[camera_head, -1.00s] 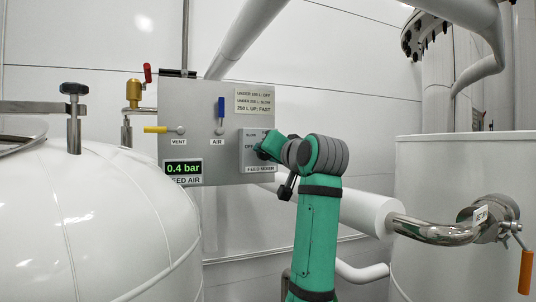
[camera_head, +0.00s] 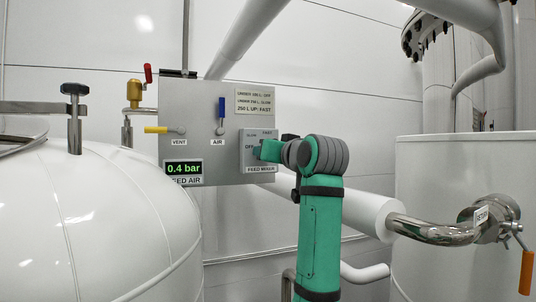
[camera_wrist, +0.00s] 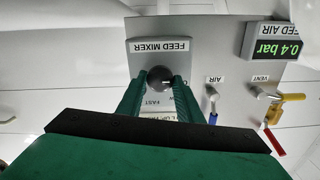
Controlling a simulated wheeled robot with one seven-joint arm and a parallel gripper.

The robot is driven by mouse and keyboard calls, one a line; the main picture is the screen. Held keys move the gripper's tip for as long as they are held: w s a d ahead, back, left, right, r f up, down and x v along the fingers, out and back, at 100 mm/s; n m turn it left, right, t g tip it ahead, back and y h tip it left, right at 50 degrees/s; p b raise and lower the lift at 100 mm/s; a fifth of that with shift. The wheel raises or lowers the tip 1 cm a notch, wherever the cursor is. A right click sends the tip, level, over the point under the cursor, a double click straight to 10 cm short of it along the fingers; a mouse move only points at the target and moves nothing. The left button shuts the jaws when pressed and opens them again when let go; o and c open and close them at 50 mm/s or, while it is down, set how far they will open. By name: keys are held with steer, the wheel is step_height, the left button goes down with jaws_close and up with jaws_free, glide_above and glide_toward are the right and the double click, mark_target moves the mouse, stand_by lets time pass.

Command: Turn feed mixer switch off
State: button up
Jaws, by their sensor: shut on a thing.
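The feed mixer switch (camera_wrist: 160,78) is a dark round knob on a light grey plate labelled FEED MIXER (camera_head: 259,167). The plate is at the lower right of the grey panel, with OFF, SLOW and FAST marks around the knob. The wrist view shows the panel upside down. My gripper (camera_wrist: 161,84) has its two green fingers on either side of the knob, shut on it. In the head view my gripper (camera_head: 262,150) reaches the plate from the right and covers the knob. I cannot tell which mark the knob points to.
The panel (camera_head: 209,108) also carries a yellow VENT lever (camera_head: 156,130), a blue AIR lever (camera_head: 221,107) and a display (camera_head: 184,168) reading 0.4 bar. A white tank (camera_head: 90,230) stands at left, another (camera_head: 460,180) at right. A white pipe (camera_head: 365,208) runs behind my arm.

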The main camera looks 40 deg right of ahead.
steer(key=shift+f, duration=0.1)
steer(key=o, duration=1)
steer(key=shift+o, duration=0.2)
steer(key=shift+s, duration=0.1)
steer(key=v, duration=1)
steer(key=shift+s, duration=0.35)
steer(key=shift+a, duration=0.15)
